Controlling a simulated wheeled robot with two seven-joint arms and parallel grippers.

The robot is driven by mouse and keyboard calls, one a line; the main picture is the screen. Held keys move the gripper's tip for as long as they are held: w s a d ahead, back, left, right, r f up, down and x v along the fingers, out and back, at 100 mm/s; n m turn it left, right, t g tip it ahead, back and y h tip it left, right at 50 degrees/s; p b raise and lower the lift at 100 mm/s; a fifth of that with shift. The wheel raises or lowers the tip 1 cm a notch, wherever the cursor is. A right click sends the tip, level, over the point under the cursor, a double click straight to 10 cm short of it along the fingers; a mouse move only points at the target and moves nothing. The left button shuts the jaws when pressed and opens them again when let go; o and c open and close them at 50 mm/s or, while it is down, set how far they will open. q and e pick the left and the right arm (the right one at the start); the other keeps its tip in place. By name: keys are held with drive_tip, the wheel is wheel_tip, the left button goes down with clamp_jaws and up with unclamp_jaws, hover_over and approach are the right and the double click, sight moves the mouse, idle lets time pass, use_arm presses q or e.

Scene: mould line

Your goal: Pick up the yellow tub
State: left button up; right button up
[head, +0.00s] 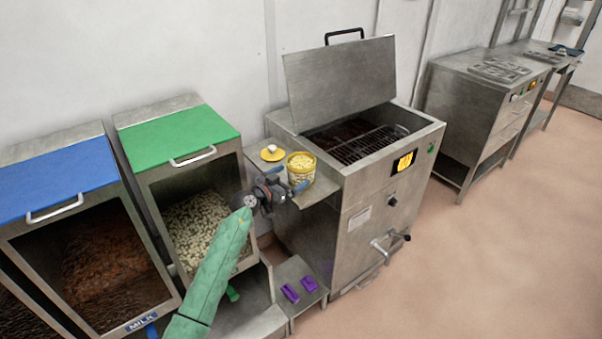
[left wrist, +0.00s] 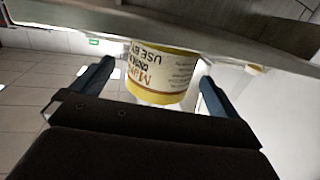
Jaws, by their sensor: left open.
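The yellow tub (head: 301,167) stands upright on a small steel side shelf of the melting machine, open and filled with pale pieces. Its yellow lid (head: 271,153) with a pale knob lies apart from it, to its left on the same shelf. My left gripper (head: 287,187) is open at the near side of the tub. In the left wrist view the tub (left wrist: 160,72) appears upside down, its printed label showing, between the two spread blue fingers of the gripper (left wrist: 158,88). I cannot tell whether either finger touches it. My right gripper is not in view.
The steel machine (head: 365,190) with its lid raised stands right of the shelf (head: 318,190). Bins with a green lid (head: 178,138) and a blue lid (head: 55,186) stand left. Purple items (head: 290,293) lie on a low stand below. Open floor lies right.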

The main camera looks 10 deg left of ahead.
use_arm(q)
drive_tip(key=shift+f+x, duration=0.2)
drive_tip(key=shift+x, duration=0.85)
drive_tip(key=shift+f+x, duration=0.15)
drive_tip(key=shift+x, duration=0.85)
drive_tip(key=shift+f+x, duration=0.2)
drive_tip(key=shift+x, duration=0.85)
drive_tip(key=shift+w+a, duration=0.1)
drive_tip(key=shift+a, duration=0.1)
drive_tip(key=c, duration=1.1)
